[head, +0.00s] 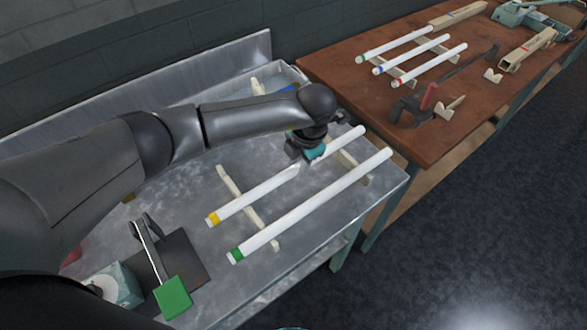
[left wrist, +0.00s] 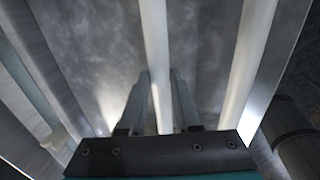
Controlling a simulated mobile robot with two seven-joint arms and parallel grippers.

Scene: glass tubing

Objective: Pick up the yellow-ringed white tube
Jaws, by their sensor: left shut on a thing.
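The yellow-ringed white tube (head: 250,197) runs diagonally over the metal bench, its yellow ring at the near left end. It appears to lie across two pale wooden supports (head: 229,181). My left gripper (head: 303,158) is shut on this tube, past its middle toward the far end; the arm hides part of the grip in the head view. In the left wrist view the tube (left wrist: 155,50) passes between the two fingers (left wrist: 160,95). My right gripper is in neither view.
A green-ringed white tube (head: 315,206) lies parallel on the right, close by. A green-topped device (head: 172,297) stands at the bench's near left. A brown table (head: 345,75) at the back right bears more ringed tubes (head: 418,66) and clamps.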

